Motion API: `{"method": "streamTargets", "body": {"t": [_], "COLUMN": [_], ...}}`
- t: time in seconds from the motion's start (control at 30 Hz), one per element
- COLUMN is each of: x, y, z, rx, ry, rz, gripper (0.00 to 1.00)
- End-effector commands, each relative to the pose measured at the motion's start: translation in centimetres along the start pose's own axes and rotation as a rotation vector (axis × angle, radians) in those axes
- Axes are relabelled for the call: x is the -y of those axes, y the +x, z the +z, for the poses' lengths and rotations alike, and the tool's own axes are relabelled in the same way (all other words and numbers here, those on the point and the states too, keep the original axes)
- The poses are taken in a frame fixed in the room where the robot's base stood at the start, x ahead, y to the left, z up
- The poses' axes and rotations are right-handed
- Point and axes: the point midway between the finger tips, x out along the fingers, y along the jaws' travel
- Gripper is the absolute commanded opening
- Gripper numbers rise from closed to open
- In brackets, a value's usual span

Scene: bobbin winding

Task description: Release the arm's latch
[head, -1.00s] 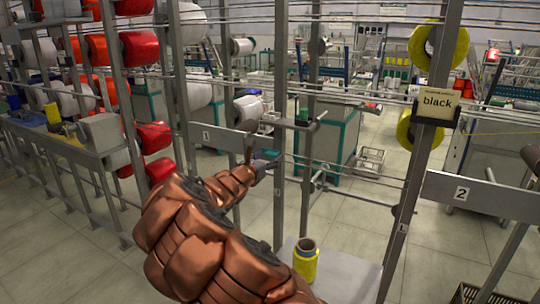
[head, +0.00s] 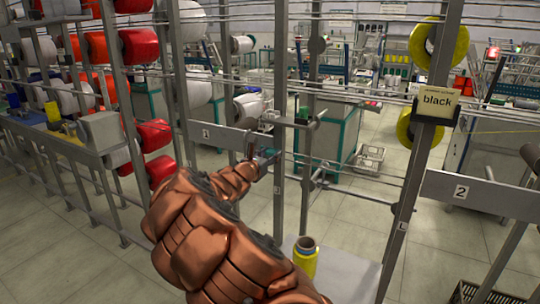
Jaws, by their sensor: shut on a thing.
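My gripper (head: 266,160) is small and grey at the far end of my copper arm, in the middle of the head view. It is shut on a small part by the grey plate marked 1 (head: 222,136), apparently the latch; its shape is mostly hidden by the gripper and my arm. A horizontal grey bar, seemingly the machine's arm (head: 287,122), runs just above and right of the gripper, near a dark green-ended piece (head: 318,118).
A yellow bobbin (head: 305,256) stands on a grey shelf (head: 345,272) at the lower middle. Grey frame posts stand left and right of the gripper. Red and white spools fill the left.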

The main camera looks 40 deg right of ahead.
Motion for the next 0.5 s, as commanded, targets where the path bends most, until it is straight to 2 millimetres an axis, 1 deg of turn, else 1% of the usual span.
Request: {"method": "streamTargets", "body": {"t": [0.03,0.1,0.33,0.5], "x": [-0.02,-0.02,0.0,0.1], "y": [-0.01,-0.01,0.0,0.03], "z": [0.01,0.01,-0.12,-0.25], "rx": [0.0,0.0,0.001,0.003], "ry": [0.0,0.0,0.023,0.09], "rz": [0.0,0.0,0.0,-0.002], "gripper": [0.15,0.09,0.09,0.09]}}
